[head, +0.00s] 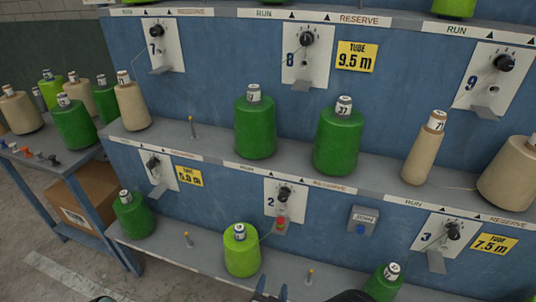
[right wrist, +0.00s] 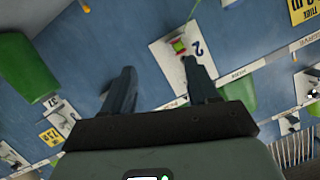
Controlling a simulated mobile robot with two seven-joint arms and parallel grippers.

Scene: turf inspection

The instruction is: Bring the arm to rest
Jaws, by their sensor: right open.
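My right gripper (head: 271,291) shows only at the bottom edge of the head view, as dark fingertips in front of the lower shelf (head: 210,262). In the right wrist view my right gripper (right wrist: 158,64) is open, with its two dark fingers apart and nothing between them. Beyond the fingers is the white panel numbered 2 (right wrist: 165,60), with a small red and green piece (right wrist: 179,46) on it. In the head view panel 2 (head: 272,188) has a black knob and a red-topped piece (head: 280,224). My left gripper cannot be made out.
A blue rack carries green cones (head: 255,128) and beige cones (head: 424,153) on its shelves. A lime cone (head: 241,252) and a thin peg (head: 309,276) stand close to my right gripper.

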